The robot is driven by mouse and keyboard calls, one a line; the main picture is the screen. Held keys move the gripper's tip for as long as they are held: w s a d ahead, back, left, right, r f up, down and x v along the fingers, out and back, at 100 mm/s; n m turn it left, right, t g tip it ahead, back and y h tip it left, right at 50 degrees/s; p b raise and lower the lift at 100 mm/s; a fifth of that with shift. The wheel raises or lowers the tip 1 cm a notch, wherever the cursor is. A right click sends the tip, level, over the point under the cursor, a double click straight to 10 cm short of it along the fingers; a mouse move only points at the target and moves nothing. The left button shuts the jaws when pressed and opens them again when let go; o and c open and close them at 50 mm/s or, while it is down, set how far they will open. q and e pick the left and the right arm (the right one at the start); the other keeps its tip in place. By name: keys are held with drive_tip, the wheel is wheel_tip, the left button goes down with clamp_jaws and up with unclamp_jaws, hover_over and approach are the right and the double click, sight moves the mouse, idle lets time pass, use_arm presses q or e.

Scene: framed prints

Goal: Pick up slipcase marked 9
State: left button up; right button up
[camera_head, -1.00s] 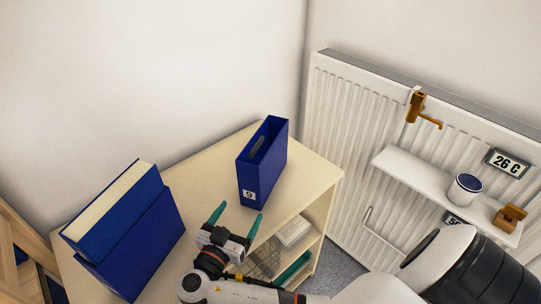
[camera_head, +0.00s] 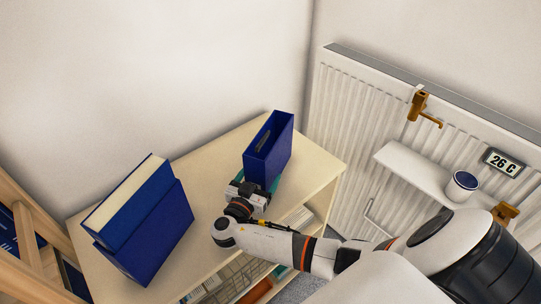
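The slipcase marked 9 (camera_head: 268,147) is a dark blue, open-topped box standing upright on the pale wooden cabinet top (camera_head: 222,158), near its back. Its label is hidden behind my gripper in the head view. My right gripper (camera_head: 260,181), whose arm comes in from the right, is at the near lower end of the slipcase. My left gripper is not in view.
Large blue slipcases or books (camera_head: 150,225) stand at the left of the cabinet top. A white radiator (camera_head: 345,130) is at the right, with a small shelf (camera_head: 415,172) holding a white cup (camera_head: 461,186). Wall lies close behind the cabinet. The top between the blue items is clear.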

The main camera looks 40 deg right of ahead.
drive_tip(key=shift+a, duration=0.1)
drive_tip(key=c, duration=1.3)
